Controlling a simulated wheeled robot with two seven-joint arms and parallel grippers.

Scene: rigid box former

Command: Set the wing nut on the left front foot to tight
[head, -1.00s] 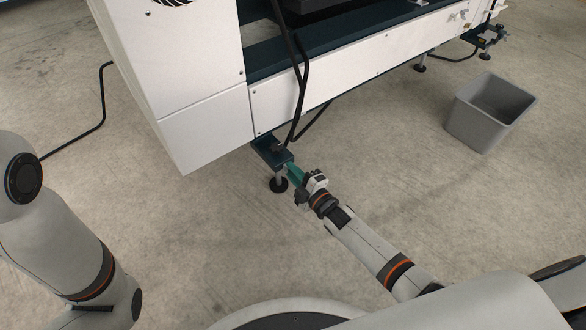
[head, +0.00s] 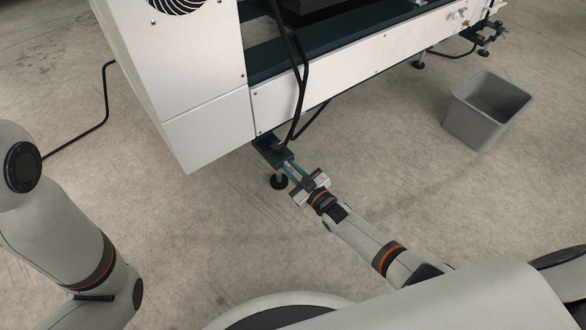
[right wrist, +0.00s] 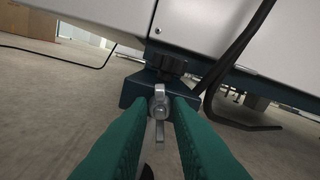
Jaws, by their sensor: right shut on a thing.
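The left front foot (head: 279,182) is a black round pad on a short stem under a dark teal bracket (head: 268,150) at the machine's lower corner. In the right wrist view the silver wing nut (right wrist: 160,104) sits at the front of the bracket (right wrist: 140,90), its wings upright in the picture. My right gripper (head: 289,166) reaches the bracket from the lower right. Its teal fingers (right wrist: 160,112) are shut on the wing nut, one on each side. The wing nut is too small to make out in the head view. My left gripper is out of view.
The white machine body (head: 205,125) overhangs the bracket. A black knob (right wrist: 166,62) sits just above the wing nut, and a black cable (right wrist: 232,60) hangs to its right. A grey bin (head: 487,110) stands at the right. The floor in front is clear.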

